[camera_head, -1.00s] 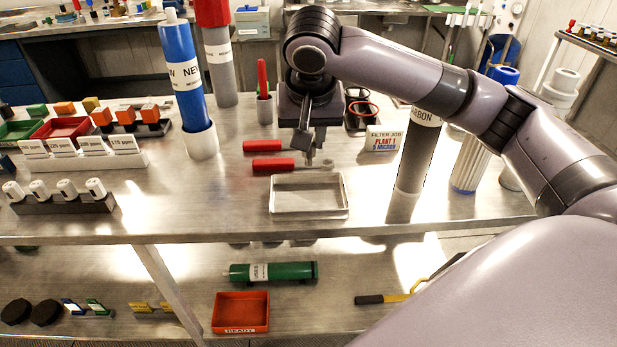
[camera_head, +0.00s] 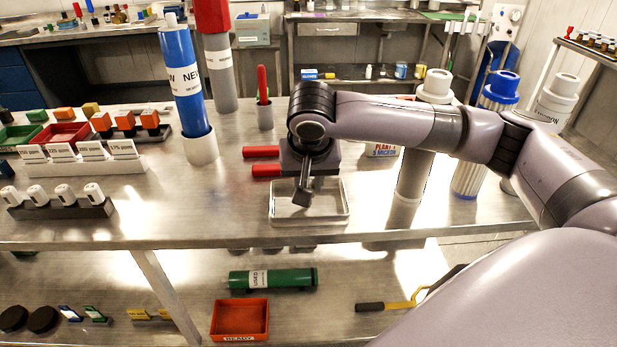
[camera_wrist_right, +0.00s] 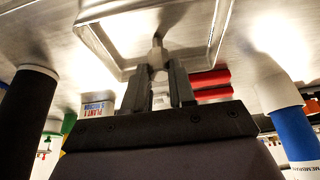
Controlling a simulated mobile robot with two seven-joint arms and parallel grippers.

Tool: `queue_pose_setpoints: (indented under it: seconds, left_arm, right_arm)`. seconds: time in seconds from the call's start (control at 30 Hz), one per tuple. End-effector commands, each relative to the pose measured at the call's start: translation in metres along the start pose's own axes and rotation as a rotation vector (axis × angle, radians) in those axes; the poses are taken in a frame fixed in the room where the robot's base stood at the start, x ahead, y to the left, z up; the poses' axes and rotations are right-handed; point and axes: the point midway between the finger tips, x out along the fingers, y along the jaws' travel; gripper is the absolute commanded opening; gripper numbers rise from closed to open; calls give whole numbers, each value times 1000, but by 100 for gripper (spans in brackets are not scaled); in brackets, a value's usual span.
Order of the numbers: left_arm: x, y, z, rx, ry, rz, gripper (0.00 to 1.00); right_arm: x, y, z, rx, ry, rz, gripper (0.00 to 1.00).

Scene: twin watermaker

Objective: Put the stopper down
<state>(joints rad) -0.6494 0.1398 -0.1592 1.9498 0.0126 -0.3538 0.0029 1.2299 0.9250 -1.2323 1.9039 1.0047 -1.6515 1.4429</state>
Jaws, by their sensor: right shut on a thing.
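My right gripper (camera_head: 303,193) hangs over the shallow light-grey tray (camera_head: 325,219) at the front of the bench. In the right wrist view my right gripper (camera_wrist_right: 160,75) is shut on a small pale stopper (camera_wrist_right: 157,52). The stopper's tip sticks out past the fingers, near the rim of the tray (camera_wrist_right: 112,60). I cannot tell whether the stopper touches the tray. In the head view the stopper is hard to make out at the fingertips. My left gripper is not in view.
Two red-handled tools (camera_head: 262,152) lie just behind and left of the tray. A blue cartridge (camera_head: 183,85) stands at the left. Bare bench lies left of the tray.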

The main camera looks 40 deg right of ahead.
Motion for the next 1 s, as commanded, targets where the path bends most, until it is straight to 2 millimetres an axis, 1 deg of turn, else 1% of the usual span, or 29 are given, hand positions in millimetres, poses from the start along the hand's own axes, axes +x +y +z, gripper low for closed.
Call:
queue_pose_setpoints:
  seconds: [0.03, 0.1, 0.4, 0.5, 0.57, 0.9, 1.0]
  left_arm:
    - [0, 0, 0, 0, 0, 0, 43]
    - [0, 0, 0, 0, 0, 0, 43]
    - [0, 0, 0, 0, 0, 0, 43]
    - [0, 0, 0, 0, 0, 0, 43]
    - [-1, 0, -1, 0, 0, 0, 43]
    - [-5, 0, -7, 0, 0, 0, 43]
    - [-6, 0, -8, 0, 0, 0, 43]
  right_arm:
    - [1, 0, 0, 0, -1, 0, 31]
    - [0, 0, 0, 0, 0, 0, 50]
    - [0, 0, 0, -1, 0, 0, 50]
    - [-5, 0, -1, -1, 0, -1, 50]
    - [-14, -1, -1, -1, -1, -2, 50]
    - [-87, -1, -2, -1, 1, -4, 50]
    - [-103, -1, -2, -1, 1, -2, 50]
